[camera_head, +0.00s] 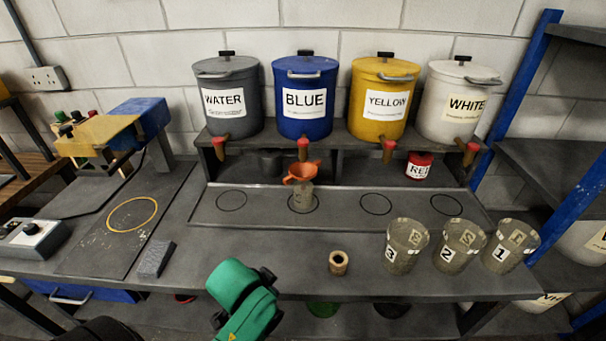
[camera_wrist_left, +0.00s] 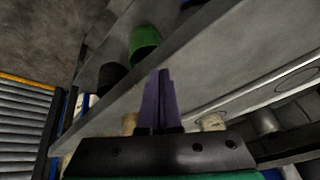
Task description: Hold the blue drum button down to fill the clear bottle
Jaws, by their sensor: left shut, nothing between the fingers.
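The blue drum (camera_head: 304,98), labelled BLUE, stands on the rear shelf, with a red button (camera_head: 303,142) on the tap at its lower front. Below the tap stands the small clear bottle (camera_head: 302,199), upright on a ringed spot, with an orange funnel (camera_head: 301,173) in its mouth. My left arm shows as a green link in front of the bench in the head view, well short of the bottle; its fingers are not visible there. In the left wrist view my left gripper (camera_wrist_left: 159,78) is shut and empty, its purple fingers together. My right gripper is not in view.
Water (camera_head: 228,100), yellow (camera_head: 382,100) and white (camera_head: 462,100) drums flank the blue one. Three numbered clear cups (camera_head: 405,245) stand front right. A tan ring-shaped piece (camera_head: 338,262) and grey block (camera_head: 156,259) sit near the front edge. The bench between is mostly clear.

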